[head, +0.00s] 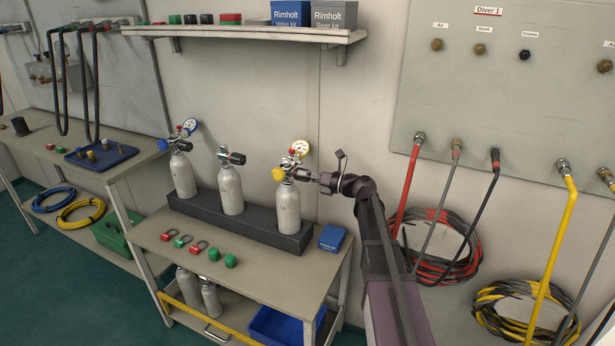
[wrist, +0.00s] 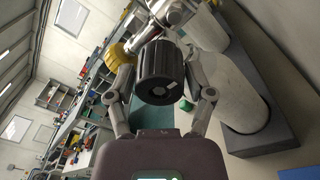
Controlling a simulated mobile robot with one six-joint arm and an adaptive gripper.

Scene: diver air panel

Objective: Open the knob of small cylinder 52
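Three small grey cylinders stand in a dark rack (head: 240,222): left (head: 183,176), middle (head: 231,190) and right (head: 288,208). No number is legible on them, so I cannot tell which is 52. My gripper (head: 316,178) is at the right cylinder's valve, coming from the right. In the wrist view a ribbed black knob (wrist: 161,73) lies between the fingers of my gripper (wrist: 160,68), one on each side. The fingers look open around it; whether they touch it is unclear. The right valve also carries a yellow cap (head: 278,174) and a gauge (head: 299,147).
The bench (head: 250,272) holds red and green parts in front of the rack and a blue box (head: 332,238) at its right. A shelf (head: 245,34) hangs above. Hoses hang from the Diver 1 panel (head: 510,100) at right.

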